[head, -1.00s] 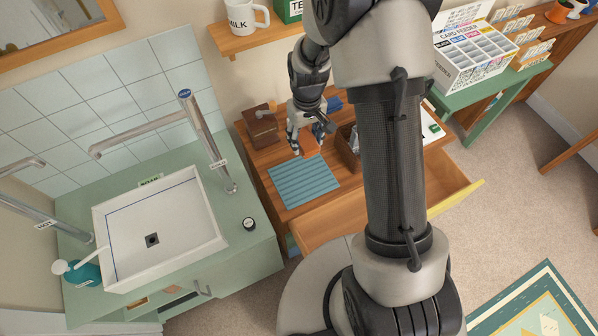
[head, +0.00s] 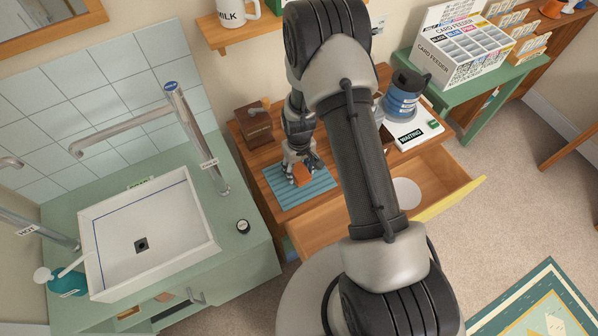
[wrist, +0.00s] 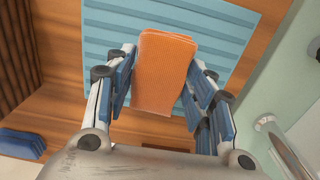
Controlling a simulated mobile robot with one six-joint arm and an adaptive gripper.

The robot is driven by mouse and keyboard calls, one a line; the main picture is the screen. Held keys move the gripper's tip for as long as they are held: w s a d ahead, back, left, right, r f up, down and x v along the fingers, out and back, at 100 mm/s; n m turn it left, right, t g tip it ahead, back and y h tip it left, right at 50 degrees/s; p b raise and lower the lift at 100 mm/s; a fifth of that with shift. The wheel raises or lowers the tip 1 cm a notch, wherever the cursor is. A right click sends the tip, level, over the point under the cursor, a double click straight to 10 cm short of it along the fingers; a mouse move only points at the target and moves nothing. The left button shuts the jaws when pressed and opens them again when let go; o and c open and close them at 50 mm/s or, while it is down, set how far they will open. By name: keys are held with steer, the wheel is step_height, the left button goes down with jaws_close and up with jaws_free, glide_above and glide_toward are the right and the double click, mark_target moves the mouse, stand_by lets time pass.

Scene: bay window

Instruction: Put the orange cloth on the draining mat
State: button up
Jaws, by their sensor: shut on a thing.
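The orange cloth (wrist: 163,70) is a folded, ribbed piece between the fingers of my gripper (wrist: 160,85) in the wrist view. My gripper is shut on it. In the head view the cloth (head: 302,175) shows as a small orange patch at my gripper (head: 301,168), over the draining mat. The draining mat (head: 317,187) is blue and ridged and lies on the wooden top; it also shows behind the cloth in the wrist view (wrist: 110,30). I cannot tell whether the cloth touches the mat. My fingers hide part of the mat.
A brown wooden box (head: 256,125) stands behind the mat. The sink (head: 150,235) and its tap (head: 195,140) are on the left. An open drawer (head: 425,185) juts out on the right. A blue container (head: 402,98) stands at the back right.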

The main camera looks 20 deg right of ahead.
steer(key=shift+f, duration=0.75)
steer(key=shift+f, duration=0.1)
steer(key=o, duration=1.1)
steer(key=shift+o, duration=0.2)
